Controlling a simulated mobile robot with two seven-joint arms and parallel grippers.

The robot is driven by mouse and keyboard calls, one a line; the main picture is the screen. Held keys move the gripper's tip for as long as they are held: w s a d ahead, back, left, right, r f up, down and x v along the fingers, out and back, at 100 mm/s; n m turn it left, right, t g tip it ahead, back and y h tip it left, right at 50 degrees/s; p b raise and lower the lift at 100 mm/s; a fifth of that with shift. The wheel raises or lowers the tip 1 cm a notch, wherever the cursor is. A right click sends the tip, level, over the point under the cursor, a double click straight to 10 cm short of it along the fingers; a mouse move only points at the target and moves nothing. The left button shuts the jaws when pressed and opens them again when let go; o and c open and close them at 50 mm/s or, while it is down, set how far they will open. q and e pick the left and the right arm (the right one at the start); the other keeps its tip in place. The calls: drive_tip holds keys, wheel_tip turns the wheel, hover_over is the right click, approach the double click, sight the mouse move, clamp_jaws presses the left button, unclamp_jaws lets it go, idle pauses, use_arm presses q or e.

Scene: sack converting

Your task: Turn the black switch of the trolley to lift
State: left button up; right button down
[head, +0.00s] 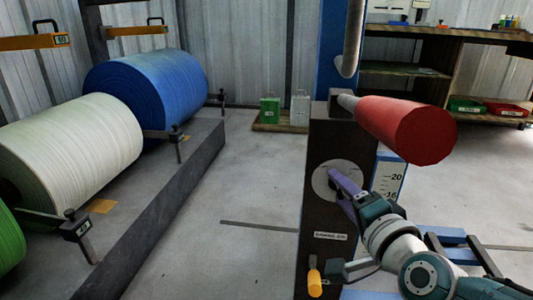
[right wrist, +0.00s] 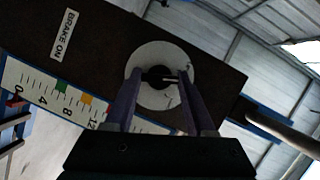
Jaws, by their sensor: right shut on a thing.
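The black switch (right wrist: 158,75) sits at the middle of a round pale dial plate (right wrist: 148,54) on the trolley's dark post. In the head view the dial plate (head: 322,183) shows on the post (head: 325,150), but my gripper hides the switch. My right gripper (head: 340,182) reaches in from the lower right with purple fingers. In the right wrist view the fingers of the right gripper (right wrist: 158,78) stand on either side of the switch and are shut on it. Dial markings are too small to read. My left gripper is not in view.
A red roller (head: 410,128) juts from the post above my gripper. A numbered scale (head: 388,180) stands beside the post. An orange-handled lever (head: 314,283) sits low on it. Blue and white rolls (head: 150,90) lie on a rack at left. The floor between is mostly clear.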

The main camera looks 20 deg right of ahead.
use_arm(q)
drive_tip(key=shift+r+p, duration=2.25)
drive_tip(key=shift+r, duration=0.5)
use_arm(e)
drive_tip(key=shift+r+n+g+h, duration=0.1)
drive_tip(key=shift+n+g+h, duration=0.15)
drive_tip(key=shift+n+g, duration=0.5)
drive_tip(key=shift+r+n+g+h, duration=0.1)
drive_tip(key=shift+n+g+h, duration=0.15)
drive_tip(key=shift+n, duration=0.9)
drive_tip(key=shift+f, duration=0.1)
drive_tip(key=shift+c, duration=1.2)
unclamp_jaws()
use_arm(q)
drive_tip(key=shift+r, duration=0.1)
